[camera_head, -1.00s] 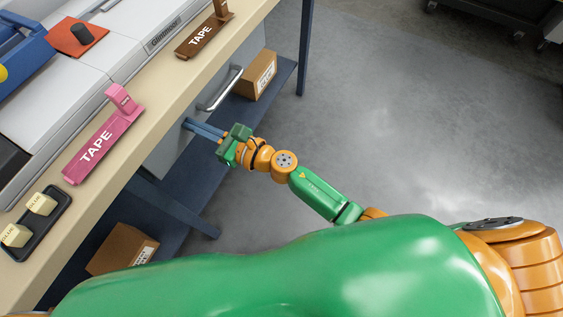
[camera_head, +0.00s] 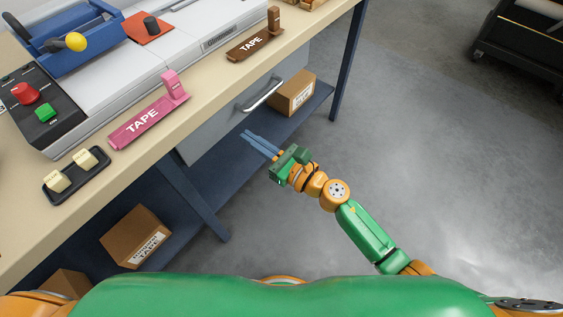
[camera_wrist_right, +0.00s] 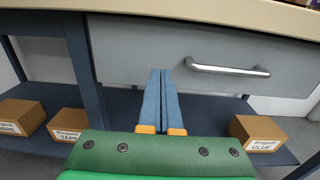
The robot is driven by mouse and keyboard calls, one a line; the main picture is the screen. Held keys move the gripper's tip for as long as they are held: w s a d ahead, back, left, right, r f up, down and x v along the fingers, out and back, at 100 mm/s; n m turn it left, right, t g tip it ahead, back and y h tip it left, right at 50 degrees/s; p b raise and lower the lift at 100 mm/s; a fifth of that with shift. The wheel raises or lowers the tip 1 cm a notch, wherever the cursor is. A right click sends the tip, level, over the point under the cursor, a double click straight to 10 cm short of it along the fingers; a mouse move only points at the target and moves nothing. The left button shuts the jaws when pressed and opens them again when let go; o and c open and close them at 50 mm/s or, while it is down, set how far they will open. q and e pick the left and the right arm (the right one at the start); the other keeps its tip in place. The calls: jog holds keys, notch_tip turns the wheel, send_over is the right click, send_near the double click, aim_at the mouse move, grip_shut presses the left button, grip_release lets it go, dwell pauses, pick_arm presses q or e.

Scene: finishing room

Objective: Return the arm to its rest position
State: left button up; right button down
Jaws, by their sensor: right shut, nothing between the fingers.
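My right arm (camera_head: 365,235) reaches out over the floor towards the workbench. My right gripper (camera_head: 262,145) is shut and empty, its blue fingers side by side in front of the bench's grey drawer (camera_head: 212,122). In the right wrist view the fingers (camera_wrist_right: 161,100) lie together, with the drawer front behind them and the drawer handle (camera_wrist_right: 228,69) to their right. The fingers do not hold the handle. My left gripper is not in view; only a bit of orange at the lower left may belong to my left arm.
The workbench (camera_head: 200,130) carries pink (camera_head: 143,122) and brown (camera_head: 252,42) tape holders, a black tray (camera_head: 60,190) with two cream blocks, and a machine with red and green buttons. Boxes (camera_head: 136,236) stand on the blue lower shelf.

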jog(key=v, duration=0.6)
jog(key=s+d+f+m+h, duration=0.1)
jog(key=d+f+m+h, duration=0.35)
jog(key=f+m, duration=0.4)
jog(key=s+d+f+m+g+h, duration=0.1)
jog(key=d+f+m+h, duration=0.2)
jog(key=d+f+m, duration=0.45)
jog(key=s+d+f+m+h, duration=0.1)
jog(key=d+f+m+h, duration=0.3)
jog(key=f+m, duration=0.55)
jog(key=s+d+f+m+g+h, duration=0.2)
jog(key=s+d+f+m+g, duration=0.2)
jog(key=s+f+m, duration=0.55)
jog(key=s+f+m+g, duration=0.2)
jog(key=s+m, duration=0.2)
jog(key=s, duration=0.4)
jog(key=s+f+m+g, duration=0.3)
jog(key=s+m, duration=0.1)
jog(key=s, duration=0.4)
notch_tip(320, 180, up, 17)
jog(key=s+m+p, duration=0.1)
jog(key=p, duration=1.4)
jog(key=shift+d+f+h+p, duration=0.2)
jog(key=shift+d+h+p, duration=0.1)
jog(key=shift+d+h, duration=0.15)
